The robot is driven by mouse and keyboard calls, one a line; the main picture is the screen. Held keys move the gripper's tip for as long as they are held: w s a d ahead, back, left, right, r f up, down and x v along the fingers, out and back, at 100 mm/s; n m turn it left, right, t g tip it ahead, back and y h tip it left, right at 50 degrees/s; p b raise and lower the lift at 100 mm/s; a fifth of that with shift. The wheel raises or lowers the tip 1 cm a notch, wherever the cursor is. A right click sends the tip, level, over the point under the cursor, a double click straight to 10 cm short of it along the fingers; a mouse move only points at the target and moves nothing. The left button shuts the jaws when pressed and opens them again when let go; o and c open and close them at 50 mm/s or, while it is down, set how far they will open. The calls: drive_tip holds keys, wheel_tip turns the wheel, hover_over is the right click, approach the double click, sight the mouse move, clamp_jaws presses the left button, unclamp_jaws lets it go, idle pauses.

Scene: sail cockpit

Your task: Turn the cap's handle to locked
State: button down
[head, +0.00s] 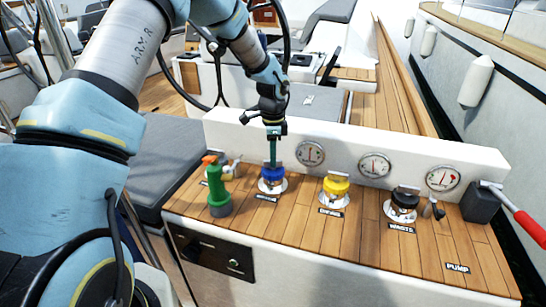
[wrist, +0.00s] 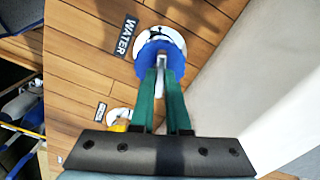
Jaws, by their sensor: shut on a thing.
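In the wrist view the blue cap (wrist: 149,49) is beside a label reading WATER (wrist: 127,36). My gripper (head: 272,163) points down onto the cap from above. In the wrist view the green fingers of my gripper (wrist: 162,72) are shut on the cap's pale upright handle (wrist: 161,61). The fingers hide part of the handle and cap. I cannot read any locked mark.
A green bottle with an orange top (head: 218,199) stands close left of the blue cap. A yellow cap (head: 336,186) and a black cap (head: 404,203) are to the right. A red-gripped pump lever (head: 529,227) juts out at the right end. Gauges (head: 375,166) line the upright panel behind.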

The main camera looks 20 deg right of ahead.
drive_tip(key=c, duration=0.9)
unclamp_jaws()
drive_tip(key=shift+r, duration=0.1)
wheel_tip(320, 180, up, 11)
drive_tip(key=b, duration=0.2)
drive_tip(key=shift+f, duration=0.2)
